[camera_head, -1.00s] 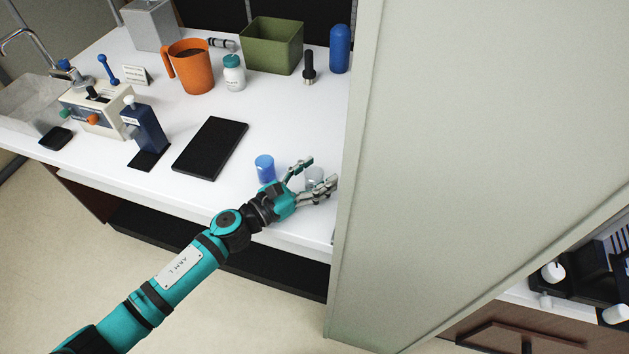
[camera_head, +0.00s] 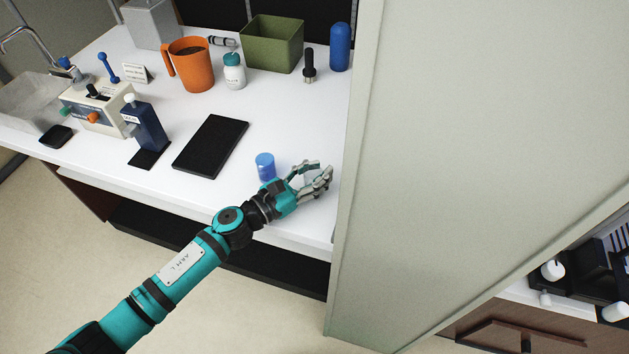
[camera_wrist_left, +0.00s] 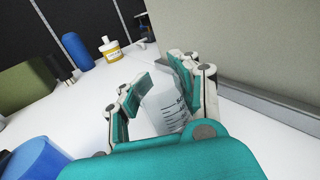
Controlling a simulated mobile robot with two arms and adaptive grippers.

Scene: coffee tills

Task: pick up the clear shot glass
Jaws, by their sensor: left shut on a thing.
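My left gripper (camera_head: 311,177) is at the right end of the white counter, close to the grey-green partition. Its fingers are shut around the clear shot glass (camera_wrist_left: 164,108), which has dark measuring marks and stands between the two fingers in the left wrist view. In the head view the fingers hide most of the glass. I cannot tell whether its base touches the counter. My right gripper does not show.
A blue cup (camera_head: 265,167) stands just left of my gripper. The tall partition (camera_head: 470,150) rises close on the right. A black mat (camera_head: 211,146) lies further left. A green bin (camera_head: 272,45), an orange jug (camera_head: 191,65) and a blue cylinder (camera_head: 340,48) stand behind.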

